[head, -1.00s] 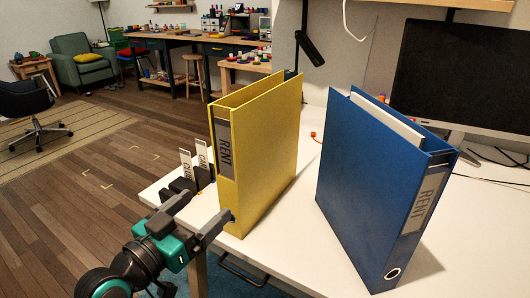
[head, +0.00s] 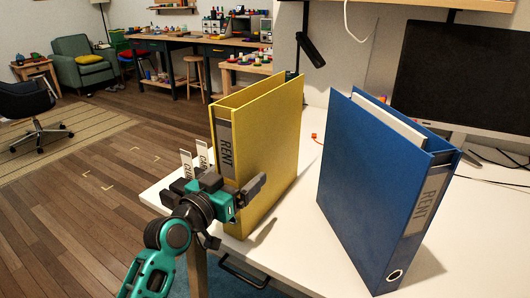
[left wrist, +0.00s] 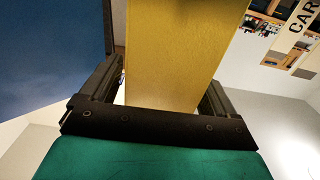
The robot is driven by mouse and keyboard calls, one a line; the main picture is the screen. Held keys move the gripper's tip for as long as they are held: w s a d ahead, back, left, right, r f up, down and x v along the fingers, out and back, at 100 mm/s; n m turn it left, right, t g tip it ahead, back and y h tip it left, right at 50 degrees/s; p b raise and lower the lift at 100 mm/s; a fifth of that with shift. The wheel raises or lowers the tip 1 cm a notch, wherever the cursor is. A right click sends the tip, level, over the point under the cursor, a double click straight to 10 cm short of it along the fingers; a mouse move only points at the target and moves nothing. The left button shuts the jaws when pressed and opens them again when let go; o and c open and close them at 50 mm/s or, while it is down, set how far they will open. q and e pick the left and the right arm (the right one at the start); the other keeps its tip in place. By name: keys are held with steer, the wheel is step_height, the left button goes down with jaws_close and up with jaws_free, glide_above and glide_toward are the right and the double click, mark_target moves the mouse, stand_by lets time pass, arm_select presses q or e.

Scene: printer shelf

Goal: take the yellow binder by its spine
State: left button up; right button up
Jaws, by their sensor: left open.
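The yellow binder (head: 268,146) stands upright at the left edge of the white desk, its spine with a RENT label facing front left. My left gripper (head: 240,188) is at the lower half of the spine, below the label. One dark finger shows in front of the binder's right cover; the other is mostly hidden. In the left wrist view my left gripper (left wrist: 165,85) is open, with its fingers on both sides of the yellow binder (left wrist: 178,50). Gaps seem to remain beside it. My right gripper is not in view.
A blue binder (head: 375,180) also labelled RENT stands upright to the right, with free desk between. White label cards (head: 187,165) stand just left of the yellow binder, partly behind my arm. A monitor (head: 465,75) is at the back right. The desk's front edge is near.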

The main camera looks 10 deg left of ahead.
arm_select(q)
steer(key=shift+w, duration=0.2)
steer(key=shift+c, duration=0.4)
steer(key=c, duration=1.2)
steer(key=shift+r, duration=0.15)
steer(key=shift+c, duration=0.7)
steer(key=shift+r, duration=0.1)
